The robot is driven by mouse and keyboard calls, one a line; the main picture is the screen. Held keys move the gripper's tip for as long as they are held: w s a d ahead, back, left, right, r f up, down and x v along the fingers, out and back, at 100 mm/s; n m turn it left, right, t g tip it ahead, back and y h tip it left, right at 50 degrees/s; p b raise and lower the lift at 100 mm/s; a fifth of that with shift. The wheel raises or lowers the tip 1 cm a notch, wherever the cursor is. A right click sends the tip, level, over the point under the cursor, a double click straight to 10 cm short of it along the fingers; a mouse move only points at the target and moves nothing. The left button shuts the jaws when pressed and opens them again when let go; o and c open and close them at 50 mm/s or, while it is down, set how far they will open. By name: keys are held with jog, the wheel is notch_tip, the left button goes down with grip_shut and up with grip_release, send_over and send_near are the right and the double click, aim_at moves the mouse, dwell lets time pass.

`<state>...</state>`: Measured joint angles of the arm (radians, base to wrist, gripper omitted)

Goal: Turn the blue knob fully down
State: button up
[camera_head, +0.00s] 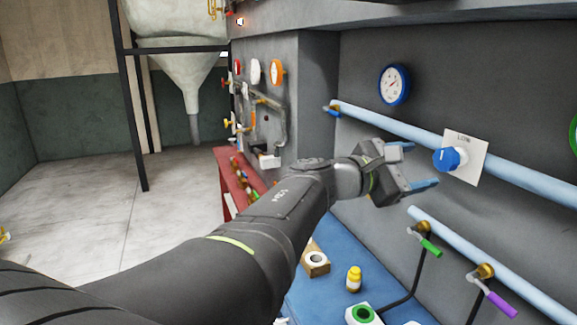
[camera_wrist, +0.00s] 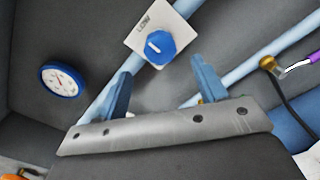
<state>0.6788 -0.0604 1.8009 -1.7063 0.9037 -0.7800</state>
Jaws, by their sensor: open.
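The blue knob (camera_head: 447,159) sits on a white plate (camera_head: 470,150) marked "LOW", mounted on a light blue pipe along the grey wall. In the wrist view the blue knob (camera_wrist: 160,47) shows a white pointer line and lies ahead of the fingers, a little left of the middle between them. My gripper (camera_head: 418,166) is open and empty, with its blue fingertips just left of the knob and apart from it. In the wrist view my gripper (camera_wrist: 160,85) shows both fingers spread wide, with nothing between them.
A blue-rimmed gauge (camera_head: 394,85) is on the wall above the pipe. Below are a green-handled valve (camera_head: 430,246) and a purple-handled valve (camera_head: 500,303) on a lower pipe. A yellow bottle (camera_head: 354,279) stands on the blue bench (camera_head: 325,290). A red bench (camera_head: 229,180) is further left.

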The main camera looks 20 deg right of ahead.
aim_at(441, 160)
jog(key=a, duration=0.8)
jog(key=shift+d, duration=0.1)
jog(key=d, duration=1.7)
jog(key=shift+d, duration=0.2)
jog(key=shift+d+m, duration=0.1)
jog(key=shift+m, duration=0.5)
jog(key=a, duration=1.5)
jog(key=shift+a, duration=0.4)
dwell(1.4)
